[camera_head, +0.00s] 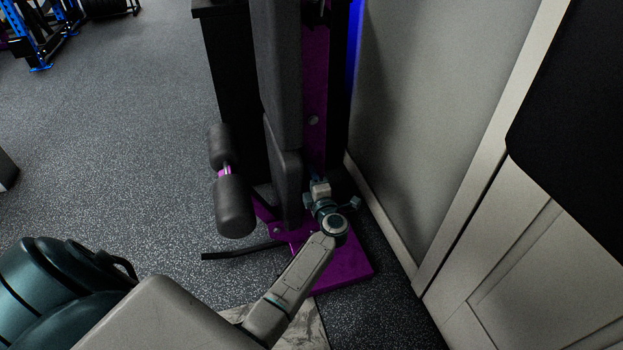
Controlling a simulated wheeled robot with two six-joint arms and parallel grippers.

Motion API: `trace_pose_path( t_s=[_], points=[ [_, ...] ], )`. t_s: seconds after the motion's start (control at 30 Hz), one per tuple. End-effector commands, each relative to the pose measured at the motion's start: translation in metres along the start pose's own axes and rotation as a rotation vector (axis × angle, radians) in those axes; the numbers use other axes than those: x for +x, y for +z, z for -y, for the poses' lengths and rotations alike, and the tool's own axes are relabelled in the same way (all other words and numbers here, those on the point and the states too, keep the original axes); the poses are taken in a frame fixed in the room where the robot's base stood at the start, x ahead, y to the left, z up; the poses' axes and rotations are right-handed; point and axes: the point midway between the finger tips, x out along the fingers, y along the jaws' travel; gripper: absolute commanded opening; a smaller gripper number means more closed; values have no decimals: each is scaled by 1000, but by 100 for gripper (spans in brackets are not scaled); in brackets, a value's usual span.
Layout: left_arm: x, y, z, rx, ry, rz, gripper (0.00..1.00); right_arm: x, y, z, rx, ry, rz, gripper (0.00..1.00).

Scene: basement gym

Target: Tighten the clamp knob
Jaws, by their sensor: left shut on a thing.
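My left arm comes in from the lower left and reaches to the foot of a weight machine with a purple frame (316,110). My left gripper (320,188) is at the lower part of the purple upright, below and beside the dark pad. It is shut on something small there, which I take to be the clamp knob. My wrist and gripper body cover the fingertips, so the knob itself cannot be made out. My right gripper is not in view.
Dark padded rollers (235,207) stick out left of the machine. A tall dark pad (280,80) stands just above the gripper. A grey wall (430,110) and a white panelled surface (530,250) close off the right. Speckled floor (120,150) is open at left.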

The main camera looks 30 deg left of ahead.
Motion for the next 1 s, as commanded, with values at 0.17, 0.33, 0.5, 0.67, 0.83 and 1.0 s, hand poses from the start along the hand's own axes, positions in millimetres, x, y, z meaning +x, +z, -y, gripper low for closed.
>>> trace_pose_path(
  t_s=[0.17,0.33,0.5,0.67,0.83,1.0],
  points=[
    [0,0,0,-109,-2,0,19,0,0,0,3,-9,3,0],
    [0,0,0,-131,-2,0,19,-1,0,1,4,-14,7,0],
    [-1,0,0,-130,-2,0,19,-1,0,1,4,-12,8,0],
    [0,0,0,-129,-2,0,64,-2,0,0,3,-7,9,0],
    [0,0,0,-129,-1,0,64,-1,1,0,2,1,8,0],
    [-8,0,-1,-129,-2,1,64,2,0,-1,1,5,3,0]
  ],
)
